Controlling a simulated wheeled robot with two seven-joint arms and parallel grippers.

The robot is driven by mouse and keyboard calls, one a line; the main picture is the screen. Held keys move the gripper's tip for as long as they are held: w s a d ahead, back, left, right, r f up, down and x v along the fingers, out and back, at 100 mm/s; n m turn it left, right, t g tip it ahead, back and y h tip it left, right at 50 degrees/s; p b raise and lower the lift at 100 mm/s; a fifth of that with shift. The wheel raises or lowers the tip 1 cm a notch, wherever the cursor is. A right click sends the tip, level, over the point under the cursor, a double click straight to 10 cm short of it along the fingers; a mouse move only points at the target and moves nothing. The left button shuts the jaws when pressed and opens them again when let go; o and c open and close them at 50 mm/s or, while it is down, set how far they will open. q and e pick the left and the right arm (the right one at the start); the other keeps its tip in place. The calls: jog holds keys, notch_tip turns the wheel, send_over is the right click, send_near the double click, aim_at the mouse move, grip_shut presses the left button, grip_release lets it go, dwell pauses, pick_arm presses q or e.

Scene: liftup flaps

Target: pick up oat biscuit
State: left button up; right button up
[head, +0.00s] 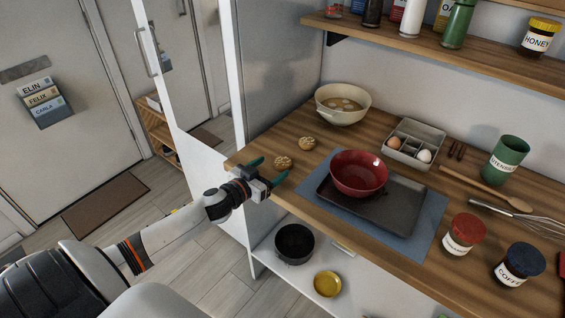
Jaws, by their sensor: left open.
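Two round, golden-brown lumpy biscuits lie on the left part of the wooden counter. The nearer oat biscuit (283,163) is close to the counter's left front corner. The other biscuit (307,143) lies a little behind it to the right. My left gripper (269,169) reaches in from the left at the counter's front edge. Its two green-tipped fingers are spread apart and point toward the nearer biscuit, with nothing between them. I cannot tell whether a finger touches that biscuit. My right gripper does not show.
A cream bowl (343,104) with brown contents stands behind the biscuits. A red bowl (358,173) sits on a dark tray (393,210) to the right. An egg box (411,146) is behind it. A shelf (450,55) with jars overhangs the back.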

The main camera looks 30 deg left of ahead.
aim_at(281, 163)
pick_arm(q)
jog(key=w, duration=0.2)
jog(key=w+f, duration=0.1)
jog(key=w, duration=0.2)
jog(key=shift+d+f, duration=0.15)
jog(key=shift+f, duration=0.05)
jog(key=shift+s, duration=0.1)
jog(key=c, duration=1)
